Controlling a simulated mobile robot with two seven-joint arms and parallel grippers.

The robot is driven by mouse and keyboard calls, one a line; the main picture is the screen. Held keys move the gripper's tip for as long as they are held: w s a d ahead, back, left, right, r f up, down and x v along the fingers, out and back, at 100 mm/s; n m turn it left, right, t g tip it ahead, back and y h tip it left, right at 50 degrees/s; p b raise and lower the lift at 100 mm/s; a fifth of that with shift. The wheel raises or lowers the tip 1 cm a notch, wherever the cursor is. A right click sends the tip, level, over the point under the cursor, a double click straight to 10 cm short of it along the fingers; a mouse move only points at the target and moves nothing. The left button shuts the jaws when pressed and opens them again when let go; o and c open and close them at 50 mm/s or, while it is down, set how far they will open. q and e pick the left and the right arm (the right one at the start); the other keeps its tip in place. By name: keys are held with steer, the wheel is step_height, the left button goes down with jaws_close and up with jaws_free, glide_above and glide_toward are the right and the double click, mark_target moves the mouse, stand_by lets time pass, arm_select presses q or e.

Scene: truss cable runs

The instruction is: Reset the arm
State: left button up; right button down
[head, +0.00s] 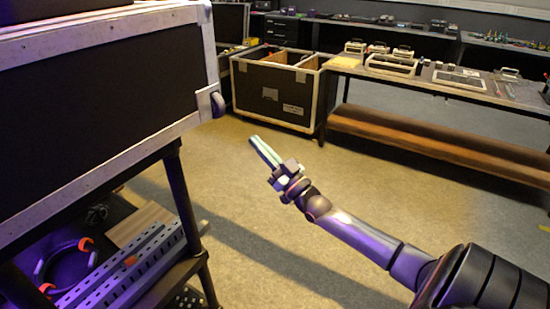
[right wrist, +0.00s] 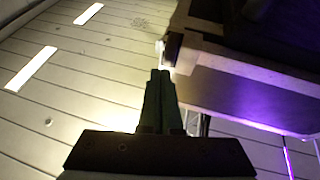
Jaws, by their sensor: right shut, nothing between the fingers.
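My right arm (head: 365,237) comes in from the lower right of the head view and reaches up and to the left over the open floor. My right gripper (head: 254,141) is at its end, with its two fingers together and empty. In the right wrist view the right gripper (right wrist: 160,75) also shows shut, its fingertips touching each other with nothing between them. Behind the fingertips in that view is the dark case with its pale edge. My left gripper is in neither view.
A large black case (head: 95,115) with metal edges stands on a dark stand at the left, close to my arm. A lower shelf holds grey slotted rails (head: 140,270). An open crate (head: 270,95) and a workbench (head: 440,85) stand at the back. The middle floor is clear.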

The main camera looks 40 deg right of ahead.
steer(key=v, duration=0.2)
steer(key=d+v, duration=0.1)
steer(key=v, duration=0.1)
steer(key=shift+s, duration=0.15)
steer(key=shift+a, duration=0.1)
steer(key=s+a+f+g+y+p, duration=0.1)
steer(key=s+a+f+g+p, duration=0.2)
steer(key=a+f, duration=0.45)
steer(key=s+a+f+g+p, duration=0.2)
steer(key=s+a+f+g, duration=0.2)
steer(key=a+f, duration=0.3)
steer(key=s+a+f+n+g+p, duration=0.1)
steer(key=s+a+f+g+p, duration=0.2)
steer(key=s+a+f+g, duration=0.4)
steer(key=s+a+f, duration=0.3)
steer(key=s+a, duration=0.2)
steer(key=s, duration=0.2)
steer(key=shift+s, duration=0.35)
steer(key=shift+w+d, duration=0.1)
steer(key=shift+d, duration=0.05)
